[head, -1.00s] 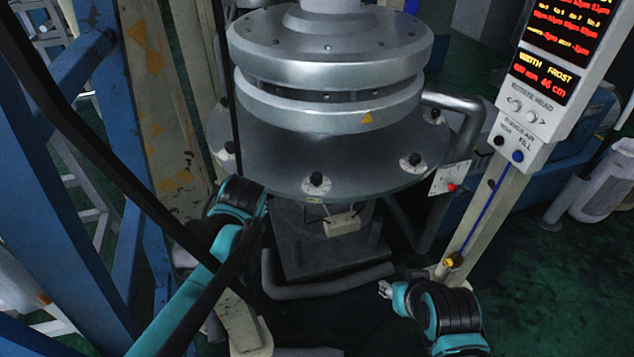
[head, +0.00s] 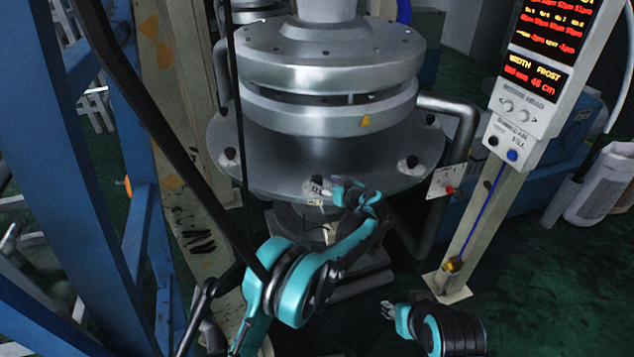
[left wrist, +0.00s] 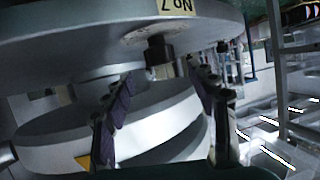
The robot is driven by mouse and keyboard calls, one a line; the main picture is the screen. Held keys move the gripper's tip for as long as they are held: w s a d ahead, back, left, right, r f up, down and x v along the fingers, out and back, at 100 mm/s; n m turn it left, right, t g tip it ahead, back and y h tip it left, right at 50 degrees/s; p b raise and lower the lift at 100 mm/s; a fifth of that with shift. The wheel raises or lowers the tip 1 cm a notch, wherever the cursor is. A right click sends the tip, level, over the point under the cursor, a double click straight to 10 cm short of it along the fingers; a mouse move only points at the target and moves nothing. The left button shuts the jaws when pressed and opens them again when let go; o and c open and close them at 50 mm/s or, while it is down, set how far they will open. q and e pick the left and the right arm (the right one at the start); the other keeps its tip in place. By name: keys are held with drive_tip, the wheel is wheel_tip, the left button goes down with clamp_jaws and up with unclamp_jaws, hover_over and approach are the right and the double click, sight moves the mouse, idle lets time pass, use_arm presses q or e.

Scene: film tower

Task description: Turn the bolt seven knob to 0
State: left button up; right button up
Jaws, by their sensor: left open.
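The bolt seven knob (left wrist: 158,50) is black and sits on a pale round dial plate beside a label reading "No 7" in the left wrist view, which looks upside down. Its pointer and scale are too small to read. In the head view my left gripper (head: 328,190) is at the front rim of the big metal flange (head: 290,165) and largely covers that knob. In the left wrist view the fingers of my left gripper (left wrist: 158,85) are spread, with the knob just ahead of and between their tips, apparently not touching. My right gripper (head: 388,310) is low at the bottom, away from the flange.
Other black knobs stand along the flange rim, one at left (head: 230,154) and one at right (head: 411,162). A bent pipe (head: 465,125) and a display post (head: 478,225) stand to the right. A blue steel frame (head: 85,170) and a dark cable are at left.

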sight(320, 181)
use_arm(q)
drive_tip(key=b+x, duration=0.1)
drive_tip(key=x, duration=0.4)
drive_tip(key=shift+w+a+f+b, duration=0.15)
drive_tip(key=shift+w+f+b, duration=0.1)
drive_tip(key=shift+b, duration=0.05)
drive_tip(key=shift+w+a+f, duration=0.15)
drive_tip(key=shift+w+a, duration=0.2)
drive_tip(key=shift+w, duration=0.2)
drive_tip(key=c, duration=1.2)
